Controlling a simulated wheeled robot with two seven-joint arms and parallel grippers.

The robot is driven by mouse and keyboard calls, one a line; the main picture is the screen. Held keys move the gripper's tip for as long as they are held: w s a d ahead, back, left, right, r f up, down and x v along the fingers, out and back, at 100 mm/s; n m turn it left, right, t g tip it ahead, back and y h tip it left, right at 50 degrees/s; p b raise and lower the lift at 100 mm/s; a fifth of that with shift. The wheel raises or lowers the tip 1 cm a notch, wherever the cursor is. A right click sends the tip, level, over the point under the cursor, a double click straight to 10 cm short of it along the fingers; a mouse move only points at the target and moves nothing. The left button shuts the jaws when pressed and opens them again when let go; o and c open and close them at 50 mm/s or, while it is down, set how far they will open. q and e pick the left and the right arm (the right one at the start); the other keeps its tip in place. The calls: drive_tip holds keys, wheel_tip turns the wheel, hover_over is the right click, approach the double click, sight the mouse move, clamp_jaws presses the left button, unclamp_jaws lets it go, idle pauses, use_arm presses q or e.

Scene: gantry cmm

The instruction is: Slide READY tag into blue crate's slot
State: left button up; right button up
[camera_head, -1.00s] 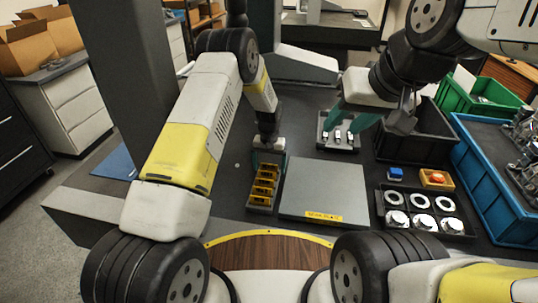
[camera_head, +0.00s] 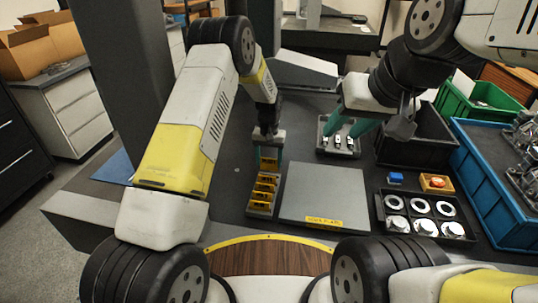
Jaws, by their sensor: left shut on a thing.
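My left gripper (camera_head: 268,152) is shut on a yellow tag (camera_head: 268,163) and holds it upright just above the far end of the tag rack (camera_head: 261,212). The print on the held tag is too small to read. Several other yellow tags (camera_head: 263,188) stand in the rack. The blue crate (camera_head: 487,190) is at the far right; its tag slot cannot be made out. My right gripper (camera_head: 348,127) is open, with its teal fingers apart over the small grey tray (camera_head: 325,147).
A grey plate (camera_head: 325,190) with a yellow label lies beside the rack. A black tray (camera_head: 428,215) of rings and discs, a blue button (camera_head: 396,178), an orange button box (camera_head: 436,183), a black bin (camera_head: 415,145) and a green crate (camera_head: 455,103) fill the right side.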

use_arm(q)
drive_tip(key=shift+r, duration=4.7)
